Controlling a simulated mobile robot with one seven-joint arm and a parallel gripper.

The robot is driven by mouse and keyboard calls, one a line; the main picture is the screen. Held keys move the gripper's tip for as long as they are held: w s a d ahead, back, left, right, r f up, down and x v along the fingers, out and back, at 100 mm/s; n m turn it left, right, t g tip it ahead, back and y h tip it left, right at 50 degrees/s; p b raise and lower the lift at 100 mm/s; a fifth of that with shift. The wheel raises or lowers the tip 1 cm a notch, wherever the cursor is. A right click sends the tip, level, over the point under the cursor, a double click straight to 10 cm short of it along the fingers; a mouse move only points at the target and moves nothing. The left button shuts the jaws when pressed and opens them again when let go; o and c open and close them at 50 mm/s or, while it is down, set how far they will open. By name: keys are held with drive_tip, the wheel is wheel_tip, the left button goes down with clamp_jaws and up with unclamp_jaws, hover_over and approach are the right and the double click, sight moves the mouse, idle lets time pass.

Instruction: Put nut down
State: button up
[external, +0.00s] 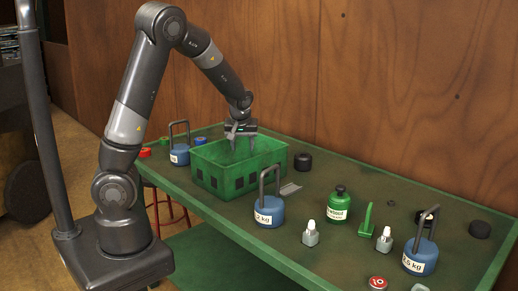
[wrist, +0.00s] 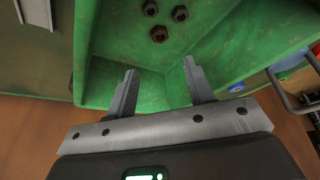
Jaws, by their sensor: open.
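In the wrist view, three dark hex nuts lie on the floor of the green crate: one nut (wrist: 150,8), a second nut (wrist: 180,13) and a third nut (wrist: 159,34). The green crate (external: 211,180) stands on the green workbench, and its wall (wrist: 84,50) shows in the wrist view. My gripper (external: 240,140) is over the crate. Its two fingers (wrist: 158,72) are apart with nothing between them, and the nuts lie beyond the fingertips. The nuts are hidden by the crate wall in the external view.
Blue weights with tall handles stand left of the crate (external: 180,154), in front of it (external: 269,211) and at the right (external: 420,256). A green bottle (external: 339,204), a black roll (external: 303,161) and small grey bottles (external: 310,234) share the bench. A wooden wall (external: 420,90) rises behind.

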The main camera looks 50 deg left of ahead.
drive_tip(key=s+d+r+m+h, duration=0.1)
drive_tip(key=s+d+r+m, duration=0.1)
drive_tip(key=s+r, duration=0.3)
drive_tip(key=s+d+r+m+t+h, duration=0.1)
drive_tip(key=s+d+r+m, duration=0.2)
drive_tip(key=s, duration=0.9)
drive_tip(key=s+d+r+m+t+h, duration=0.1)
drive_tip(key=s+d+r+m, duration=0.2)
drive_tip(key=s+r, duration=0.5)
drive_tip(key=shift+s+r+m, duration=0.3)
drive_tip(key=shift+s+m, duration=0.2)
drive_tip(key=shift+s, duration=0.2)
idle(4.8)
